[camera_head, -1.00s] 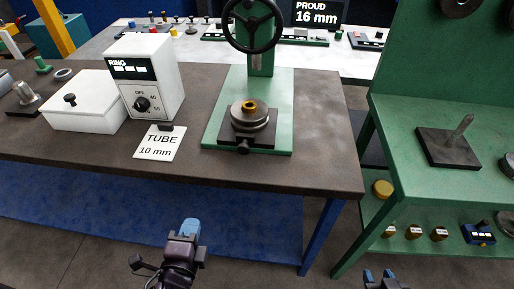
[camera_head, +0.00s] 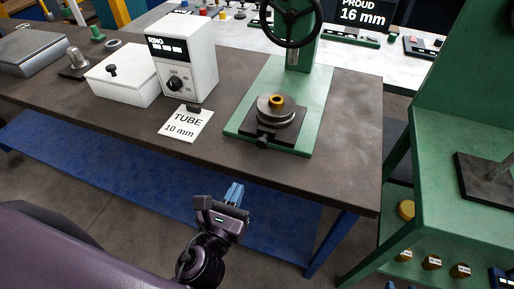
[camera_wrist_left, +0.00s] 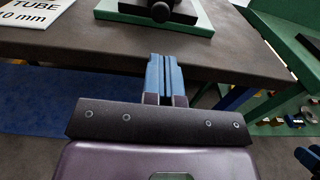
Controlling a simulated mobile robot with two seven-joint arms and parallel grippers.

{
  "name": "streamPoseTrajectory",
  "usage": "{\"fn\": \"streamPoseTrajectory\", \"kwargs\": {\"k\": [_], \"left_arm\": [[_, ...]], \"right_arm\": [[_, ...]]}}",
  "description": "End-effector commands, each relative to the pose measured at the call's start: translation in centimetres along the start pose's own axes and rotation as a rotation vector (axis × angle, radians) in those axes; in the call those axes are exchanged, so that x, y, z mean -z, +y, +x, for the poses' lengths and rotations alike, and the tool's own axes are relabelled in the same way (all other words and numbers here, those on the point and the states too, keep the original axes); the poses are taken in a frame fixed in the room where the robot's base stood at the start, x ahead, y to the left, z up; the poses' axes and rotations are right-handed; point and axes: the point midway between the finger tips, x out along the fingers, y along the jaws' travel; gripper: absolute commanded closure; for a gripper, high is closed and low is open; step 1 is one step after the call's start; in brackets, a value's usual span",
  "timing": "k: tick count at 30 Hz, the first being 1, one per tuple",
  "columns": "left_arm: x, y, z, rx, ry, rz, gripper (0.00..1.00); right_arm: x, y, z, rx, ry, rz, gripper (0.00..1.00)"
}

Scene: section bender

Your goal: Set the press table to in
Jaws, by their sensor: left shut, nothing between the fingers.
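The press has a green base (camera_head: 312,134) and a black handwheel (camera_head: 291,18) on its column. Its table is a dark plate (camera_head: 281,137) with a round black knob (camera_head: 262,143) at the front; a grey disc (camera_head: 281,113) with a brass ring (camera_head: 277,100) sits on it. The plate's front and knob (camera_wrist_left: 160,12) show at the top of the left wrist view. My left gripper (camera_head: 234,193) is shut and empty, in front of the bench edge, apart from the knob. My right gripper (camera_wrist_left: 309,157) barely shows at the right edge of the wrist view; its jaws are unclear.
The brown bench (camera_head: 345,150) carries a "TUBE 10 mm" card (camera_head: 185,124), a white RING meter (camera_head: 192,60) and a white box (camera_head: 122,82) left of the press. A green stand (camera_head: 440,160) is at the right. A "PROUD 16 mm" sign (camera_head: 364,14) stands behind.

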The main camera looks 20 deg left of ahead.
Motion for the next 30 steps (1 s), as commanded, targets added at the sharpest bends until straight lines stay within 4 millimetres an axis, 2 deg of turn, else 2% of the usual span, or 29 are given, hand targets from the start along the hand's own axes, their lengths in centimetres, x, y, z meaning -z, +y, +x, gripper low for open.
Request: {"fn": "streamPoseTrajectory", "kwargs": {"k": [9,21,30], "left_arm": [[-0.3,0.0,4.2,0.000,-0.003,-0.001,1.00],[-0.2,0.0,10.0,-0.001,-0.002,-0.004,1.00],[-0.1,0.0,12.8,0.000,0.001,-0.003,1.00]], "right_arm": [[1.6,0.2,-1.0,-0.003,0.010,0.001,0.57],[3.3,0.5,-1.1,-0.002,0.026,-0.007,0.57],[3.5,0.5,-1.1,-0.002,0.027,-0.009,0.57]]}}
